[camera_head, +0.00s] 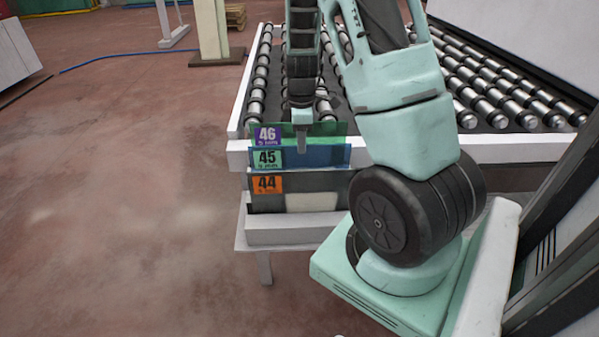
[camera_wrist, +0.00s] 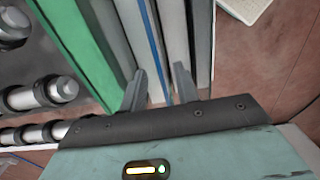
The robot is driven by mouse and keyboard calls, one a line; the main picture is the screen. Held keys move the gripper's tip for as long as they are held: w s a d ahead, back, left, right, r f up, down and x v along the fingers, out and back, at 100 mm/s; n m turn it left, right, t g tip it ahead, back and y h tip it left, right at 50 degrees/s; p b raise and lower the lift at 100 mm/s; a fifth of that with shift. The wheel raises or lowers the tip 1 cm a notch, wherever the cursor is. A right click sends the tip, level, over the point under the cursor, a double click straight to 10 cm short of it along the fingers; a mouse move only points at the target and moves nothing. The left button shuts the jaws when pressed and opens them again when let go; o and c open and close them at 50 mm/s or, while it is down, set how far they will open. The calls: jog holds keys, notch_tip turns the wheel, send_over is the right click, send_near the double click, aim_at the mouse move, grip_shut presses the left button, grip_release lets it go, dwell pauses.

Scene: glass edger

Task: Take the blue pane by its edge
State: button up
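The blue pane (camera_head: 325,156) stands on edge in a slotted rack behind the number tag 45. In the wrist view its thin blue edge (camera_wrist: 154,38) runs between the two fingers of my gripper (camera_wrist: 160,69). The fingers are apart, one on each side of the edge, with visible gaps. In the head view my gripper (camera_head: 302,138) points down over the pane's top, and hides a little of it. A green pane (camera_head: 327,129) with tag 46 stands behind it, and a dark grey pane (camera_head: 325,181) with tag 44 stands in front.
Grey dividers (camera_wrist: 203,45) of the rack stand close beside the fingers. The green pane (camera_wrist: 72,45) is at the left in the wrist view. A roller conveyor (camera_head: 256,85) lies behind the rack. The floor (camera_head: 130,190) to the left is open.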

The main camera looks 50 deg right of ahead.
aim_at(300, 159)
jog(key=shift+a+f+p, duration=0.1)
jog(key=shift+f+p, duration=0.6)
jog(key=shift+f, duration=2.85)
grip_shut()
jog(key=shift+w+r, duration=0.1)
